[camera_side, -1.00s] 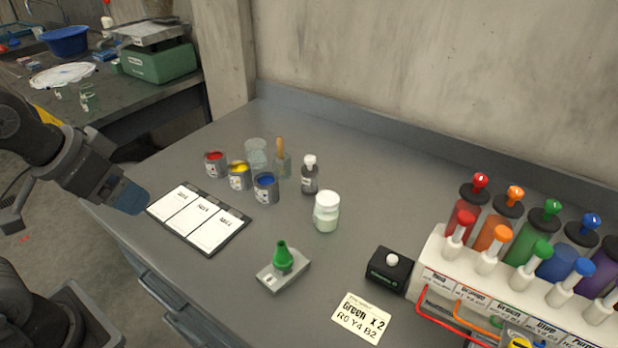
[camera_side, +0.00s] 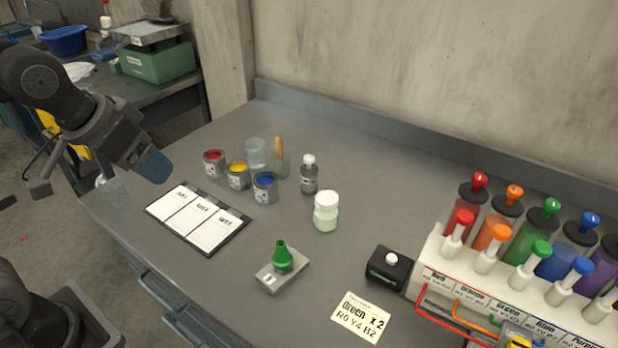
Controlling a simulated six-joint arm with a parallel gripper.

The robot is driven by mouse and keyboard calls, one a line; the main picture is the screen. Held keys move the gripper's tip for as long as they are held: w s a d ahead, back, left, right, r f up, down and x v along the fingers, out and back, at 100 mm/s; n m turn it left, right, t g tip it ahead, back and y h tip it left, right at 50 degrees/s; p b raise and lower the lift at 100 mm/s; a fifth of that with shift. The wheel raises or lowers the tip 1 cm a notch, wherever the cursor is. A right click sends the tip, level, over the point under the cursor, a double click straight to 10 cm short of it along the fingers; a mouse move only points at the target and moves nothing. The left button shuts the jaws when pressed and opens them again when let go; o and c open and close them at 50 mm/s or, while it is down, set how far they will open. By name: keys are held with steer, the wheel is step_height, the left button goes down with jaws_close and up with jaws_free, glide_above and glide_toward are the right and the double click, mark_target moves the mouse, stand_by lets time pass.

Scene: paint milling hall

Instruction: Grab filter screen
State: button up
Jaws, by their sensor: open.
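My gripper (camera_side: 155,166) is at the left, above the left edge of the grey bench, near the white three-panel sheet (camera_side: 198,219). Its blue-grey fingers are open, with nothing visible between them. I cannot clearly make out a filter screen. A green cone-shaped piece (camera_side: 282,257) stands upright on a small grey base (camera_side: 283,272) near the bench's front, well to the right of my gripper. A clear glass-like vessel (camera_side: 112,191) shows just left of and below my gripper, partly hidden by it.
Red (camera_side: 214,164), yellow (camera_side: 238,176) and blue (camera_side: 265,188) paint cans stand beside a clear beaker (camera_side: 256,153). A dark bottle (camera_side: 309,175) and a white-lidded jar (camera_side: 326,211) are near mid-bench. A rack of colour dispensers (camera_side: 520,307) fills the right. The back middle is clear.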

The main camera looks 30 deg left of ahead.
steer(key=w+d, duration=0.1)
steer(key=w, duration=1.1)
steer(key=n+g, duration=0.1)
glide_above(309, 167)
steer(key=s+d, duration=0.1)
steer(key=s, duration=0.2)
steer(key=shift+y, duration=0.3)
step_height(309, 167, down, 17)
steer(key=shift+w, duration=0.15)
steer(key=shift+w+a+x, duration=0.15)
steer(key=shift+x, duration=1.35)
steer(key=shift+w+a+x, duration=0.15)
steer(key=shift+x, duration=1.35)
steer(key=shift+r, duration=0.15)
steer(key=c, duration=1)
steer(key=shift+c, duration=0.6)
